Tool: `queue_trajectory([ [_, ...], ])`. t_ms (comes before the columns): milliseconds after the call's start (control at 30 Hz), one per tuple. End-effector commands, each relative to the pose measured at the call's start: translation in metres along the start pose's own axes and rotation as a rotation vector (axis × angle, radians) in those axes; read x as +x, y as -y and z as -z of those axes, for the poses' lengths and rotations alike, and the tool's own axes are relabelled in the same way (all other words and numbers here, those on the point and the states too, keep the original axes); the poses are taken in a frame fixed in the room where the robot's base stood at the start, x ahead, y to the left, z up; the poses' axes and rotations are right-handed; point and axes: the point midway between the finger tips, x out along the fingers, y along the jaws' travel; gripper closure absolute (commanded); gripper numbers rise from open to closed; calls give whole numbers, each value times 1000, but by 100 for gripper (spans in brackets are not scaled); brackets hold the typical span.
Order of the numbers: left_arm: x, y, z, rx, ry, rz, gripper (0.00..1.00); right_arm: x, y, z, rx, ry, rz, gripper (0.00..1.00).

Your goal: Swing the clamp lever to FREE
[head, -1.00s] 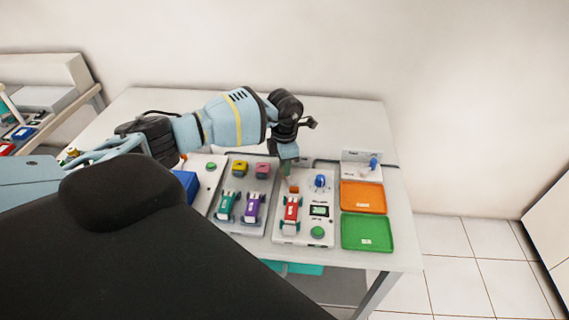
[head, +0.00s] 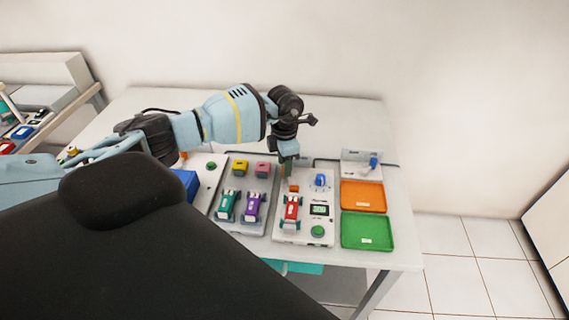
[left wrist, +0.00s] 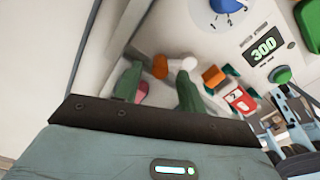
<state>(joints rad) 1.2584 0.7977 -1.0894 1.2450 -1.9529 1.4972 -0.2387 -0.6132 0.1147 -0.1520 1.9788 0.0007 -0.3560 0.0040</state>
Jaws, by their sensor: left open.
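My left gripper (head: 288,172) hangs fingers-down over the back of the white tester panel (head: 282,229). In the left wrist view its two dark green fingers (left wrist: 160,78) stand apart. A small orange piece, which looks like the clamp lever (left wrist: 160,67), shows in the gap between them, beside a white rounded part. I cannot tell whether a finger touches it. An orange block (left wrist: 213,76) sits close to the red car (left wrist: 240,99), which also shows in the head view (head: 291,211). Any FREE mark is not readable.
The panel also has a blue dial (head: 320,180), a display reading 300 (left wrist: 264,46) and a green button (head: 318,231). An orange tray (head: 363,197) and a green tray (head: 367,232) lie to the right. Teal and purple cars stand left.

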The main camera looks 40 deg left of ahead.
Motion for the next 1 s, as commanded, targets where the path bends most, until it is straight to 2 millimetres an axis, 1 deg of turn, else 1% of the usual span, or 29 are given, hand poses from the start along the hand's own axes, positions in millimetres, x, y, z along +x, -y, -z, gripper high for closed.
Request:
queue_trajectory([
  [33,-8,-1,-1,0,5,-3,60,0,0,1,1,-2,0,72],
  [200,-36,-1,0,0,5,-3,60,0,0,2,1,-4,0,72],
  [300,-50,-1,0,-1,4,-2,60,0,0,2,1,-4,0,72],
  [433,-64,-1,0,-1,2,-2,60,0,0,2,1,-3,0,72],
  [600,-72,0,0,-1,1,-1,60,0,0,2,1,-3,0,72],
  [1000,-72,0,0,-1,1,0,60,0,0,2,-1,-3,0,72],
])
